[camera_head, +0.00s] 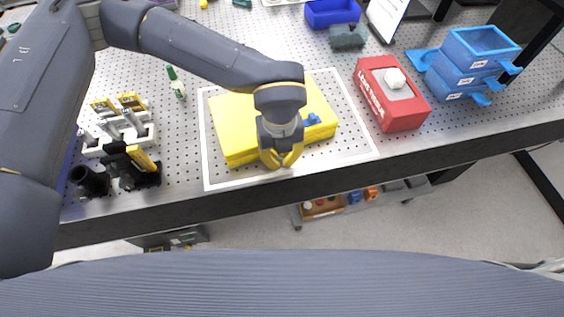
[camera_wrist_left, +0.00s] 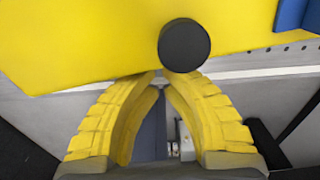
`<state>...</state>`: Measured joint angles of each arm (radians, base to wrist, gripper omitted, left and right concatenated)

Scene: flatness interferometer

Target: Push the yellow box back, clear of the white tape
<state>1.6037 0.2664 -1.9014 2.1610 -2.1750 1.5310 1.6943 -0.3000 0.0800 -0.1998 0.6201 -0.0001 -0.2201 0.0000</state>
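The yellow box (camera_head: 235,130) lies on the perforated bench top inside a rectangle of white tape (camera_head: 206,150). A bare strip shows between its front face and the front tape. Its middle is hidden by my left arm. A blue part (camera_head: 313,119) sits at its right side. In the left wrist view the box (camera_wrist_left: 90,35) fills the top, with a round black knob (camera_wrist_left: 184,46) before it. My left gripper (camera_head: 280,163), with yellow fingers, is at the box's front side, pointing down. Its fingertips (camera_wrist_left: 158,76) meet with nothing between them; contact with the box is unclear. My right gripper is out of view.
A red box (camera_head: 410,108) with a white knob stands right of the tape, with stacked blue trays (camera_head: 465,65) beyond. A grey-white holder with yellow-topped parts (camera_head: 120,130) and black pieces (camera_head: 130,168) are at left. The bench's front edge (camera_head: 330,182) runs close below the gripper.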

